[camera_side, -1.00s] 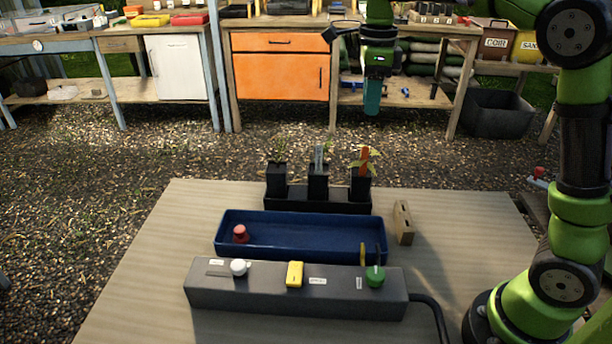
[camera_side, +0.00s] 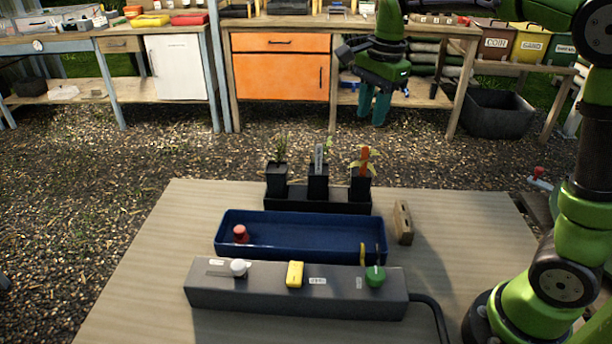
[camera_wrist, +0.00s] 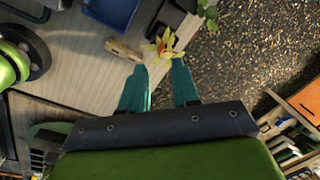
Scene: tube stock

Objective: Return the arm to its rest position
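My gripper (camera_side: 374,106) hangs in the air in the side view, above and beyond the far edge of the wooden table (camera_side: 150,265). Its two teal fingers point down. In the wrist view the fingers of my gripper (camera_wrist: 160,88) stand apart with nothing between them, so it is open and empty. My green arm rises at the right of the side view.
A black rack (camera_side: 330,203) holds three pots, one with a red and yellow flower (camera_side: 365,160). A blue tray (camera_side: 300,250) with a red knob (camera_side: 240,233), a grey button box (camera_side: 330,300) and a wooden block (camera_side: 403,222) are also on the table.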

